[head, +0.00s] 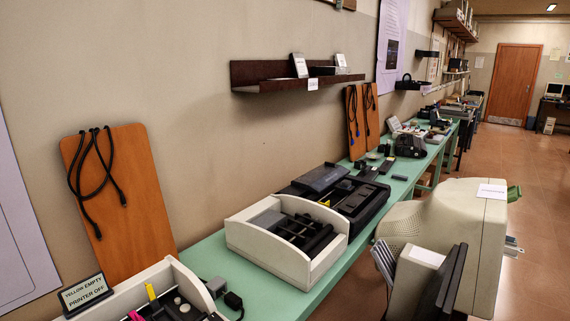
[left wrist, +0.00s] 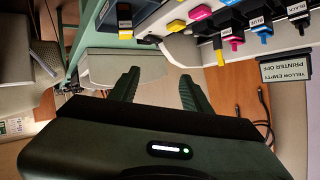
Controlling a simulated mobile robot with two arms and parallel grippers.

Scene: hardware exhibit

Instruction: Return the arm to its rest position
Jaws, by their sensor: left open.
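My left gripper (left wrist: 160,84) shows in the left wrist view, with its two dark green fingers spread apart. Nothing is held between them; a pale grey surface shows behind. The gripper's dark body fills the bottom of that view. Neither arm can be made out in the head view, and my right gripper is not in view. The sign reading "yellow empty printer off" (head: 85,294) stands at the lower left of the head view. The same sign shows in the left wrist view (left wrist: 286,68), to the right of my left gripper and apart from it.
Coloured cartridges, such as a magenta one (left wrist: 199,13), are near the wrist view's top. A white open printer (head: 262,258) sits on the green table (head: 255,300) along the wall. An old beige monitor (head: 450,225) is at right. Floor (head: 530,220) is clear beyond it.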

